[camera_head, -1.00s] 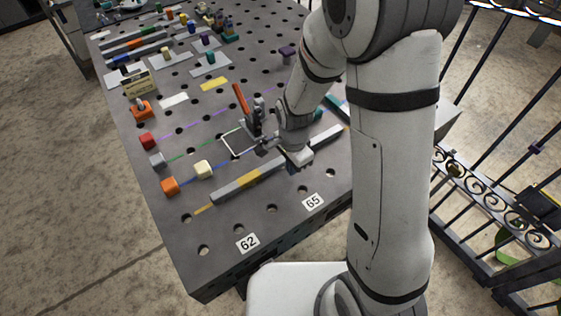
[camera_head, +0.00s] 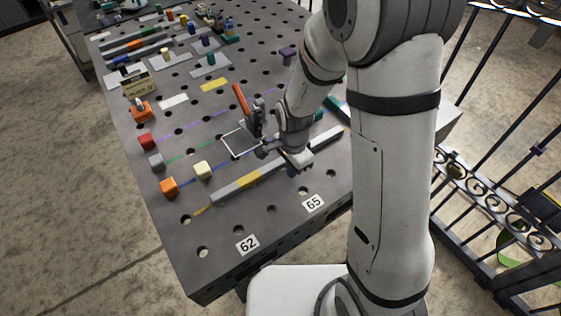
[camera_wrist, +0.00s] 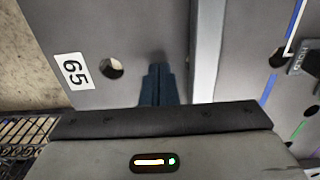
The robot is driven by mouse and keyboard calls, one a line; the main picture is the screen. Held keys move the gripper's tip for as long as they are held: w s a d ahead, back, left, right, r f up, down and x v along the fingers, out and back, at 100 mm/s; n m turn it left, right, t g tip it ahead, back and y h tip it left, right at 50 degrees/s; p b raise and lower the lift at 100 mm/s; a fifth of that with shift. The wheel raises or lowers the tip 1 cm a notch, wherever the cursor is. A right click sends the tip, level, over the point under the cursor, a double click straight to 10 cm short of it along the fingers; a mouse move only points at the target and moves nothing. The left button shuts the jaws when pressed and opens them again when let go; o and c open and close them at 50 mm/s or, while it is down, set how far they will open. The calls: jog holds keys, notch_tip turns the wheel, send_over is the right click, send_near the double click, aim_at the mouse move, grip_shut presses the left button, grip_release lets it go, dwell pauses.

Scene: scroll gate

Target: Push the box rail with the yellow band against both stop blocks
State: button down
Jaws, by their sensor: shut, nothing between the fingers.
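The box rail (camera_head: 228,191), a long grey bar with a yellow band (camera_head: 250,179), lies diagonally on the dark perforated table. Part of it is hidden behind my wrist. It also shows as a pale strip in the wrist view (camera_wrist: 207,50). My gripper (camera_head: 291,172) is low at the rail's near side, on the side of the 65 label. In the wrist view its blue fingers (camera_wrist: 158,72) are shut and empty, with a narrow gap to the rail. An orange cube (camera_head: 169,187) and a cream cube (camera_head: 203,169) sit beyond the rail's left end; I cannot tell which blocks are the stops.
A grey cube (camera_head: 157,161) and a red cube (camera_head: 146,142) stand at the table's left side. An upright orange-handled tool (camera_head: 241,99) stands behind the rail. Labels 62 (camera_head: 247,244) and 65 (camera_head: 313,203) mark the near edge. A metal gate (camera_head: 500,200) is at right.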

aim_at(275, 156)
jog(key=shift+w, duration=0.1)
dwell(0.3)
jog(key=shift+w+a, duration=0.8)
jog(key=shift+w, duration=0.35)
jog(key=shift+w+a, duration=0.8)
jog(key=shift+w, duration=0.3)
jog(key=shift+w+a, duration=0.8)
jog(key=shift+w, duration=0.35)
jog(key=shift+d, duration=0.1)
jog(key=shift+s+d, duration=0.35)
jog(key=shift+s, duration=0.2)
jog(key=shift+s+d, duration=0.3)
jog(key=shift+s, duration=0.2)
notch_tip(275, 156, up, 8)
jog(key=p, duration=0.4)
jog(key=shift+p, duration=0.3)
